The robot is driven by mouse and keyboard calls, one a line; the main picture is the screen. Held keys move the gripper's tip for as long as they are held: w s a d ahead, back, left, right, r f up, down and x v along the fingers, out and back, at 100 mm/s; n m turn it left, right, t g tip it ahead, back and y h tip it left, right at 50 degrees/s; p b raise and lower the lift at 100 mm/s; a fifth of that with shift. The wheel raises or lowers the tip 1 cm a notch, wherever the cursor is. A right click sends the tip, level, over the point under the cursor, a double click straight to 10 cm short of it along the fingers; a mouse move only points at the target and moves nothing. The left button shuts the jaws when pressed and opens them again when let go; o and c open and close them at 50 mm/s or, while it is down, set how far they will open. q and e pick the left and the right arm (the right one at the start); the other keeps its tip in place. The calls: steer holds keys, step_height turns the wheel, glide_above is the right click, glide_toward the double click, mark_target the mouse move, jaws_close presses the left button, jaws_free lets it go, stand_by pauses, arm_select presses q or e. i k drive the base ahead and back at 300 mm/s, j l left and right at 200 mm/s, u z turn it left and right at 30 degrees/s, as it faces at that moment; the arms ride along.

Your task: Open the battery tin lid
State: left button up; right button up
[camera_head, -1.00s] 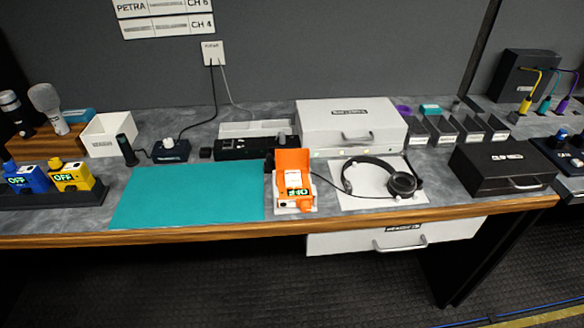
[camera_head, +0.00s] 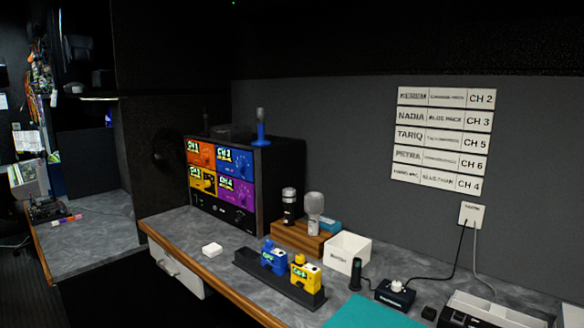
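No closed tin with a readable battery label shows in the head view. A white open-topped box (camera_head: 346,254) stands on the counter right of centre; its small front label is too blurred to read for sure. Neither of my grippers is in view.
A blue pack (camera_head: 274,256) and a yellow pack (camera_head: 305,274) stand in a black holder (camera_head: 262,276). Microphones stand on a wooden block (camera_head: 293,238). A four-coloured panel unit (camera_head: 222,183) stands behind. A teal mat (camera_head: 372,313) lies front right. The counter's left part is mostly clear.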

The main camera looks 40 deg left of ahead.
mark_target(221, 129)
steer(key=u, duration=1.8)
